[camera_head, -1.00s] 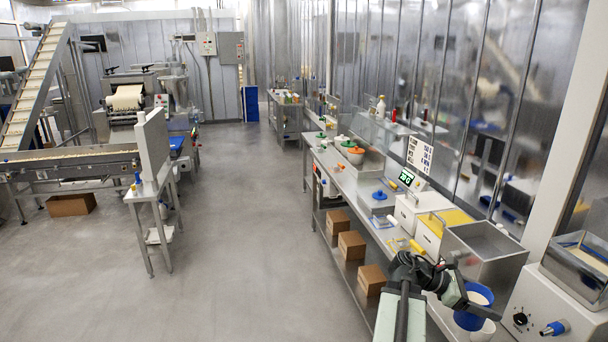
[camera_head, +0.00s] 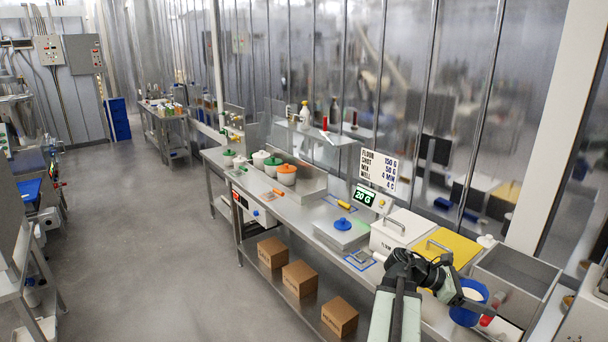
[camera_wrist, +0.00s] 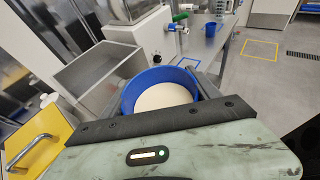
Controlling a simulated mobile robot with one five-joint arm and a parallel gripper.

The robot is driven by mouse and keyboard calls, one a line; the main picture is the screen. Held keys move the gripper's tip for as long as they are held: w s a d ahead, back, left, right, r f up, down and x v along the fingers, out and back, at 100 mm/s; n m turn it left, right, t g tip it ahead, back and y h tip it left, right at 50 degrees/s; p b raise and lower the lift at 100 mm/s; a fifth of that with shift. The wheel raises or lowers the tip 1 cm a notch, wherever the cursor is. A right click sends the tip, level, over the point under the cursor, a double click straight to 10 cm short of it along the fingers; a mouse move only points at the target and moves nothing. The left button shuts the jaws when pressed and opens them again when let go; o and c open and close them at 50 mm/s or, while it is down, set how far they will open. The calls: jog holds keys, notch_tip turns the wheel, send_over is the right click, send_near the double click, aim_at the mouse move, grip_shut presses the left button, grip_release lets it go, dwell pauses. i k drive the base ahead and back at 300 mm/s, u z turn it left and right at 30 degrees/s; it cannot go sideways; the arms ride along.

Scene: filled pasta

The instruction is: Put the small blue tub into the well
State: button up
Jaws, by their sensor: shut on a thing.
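My gripper (camera_head: 455,285) is shut on a blue tub (camera_head: 470,311) at the lower right of the head view. The tub is round, open-topped and holds something white. It also shows in the wrist view (camera_wrist: 128,99), upright between the fingers, with its front wall hidden by my gripper. I cannot tell which opening is the well; a sign (camera_head: 379,170) on the bench carries the word WELL with 4 C.
The steel bench (camera_head: 325,240) holds a white lidded box (camera_head: 400,231), a yellow-lidded box (camera_head: 447,249), a scale display reading 20 G (camera_head: 371,199), a blue-knobbed lid (camera_head: 342,224) and several pots. Cardboard boxes (camera_head: 300,279) sit on the lower shelf.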

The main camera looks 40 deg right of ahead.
aim_at(303, 192)
jog(key=z, duration=0.3)
jog(key=i, duration=3.8)
jog(key=u, duration=0.15)
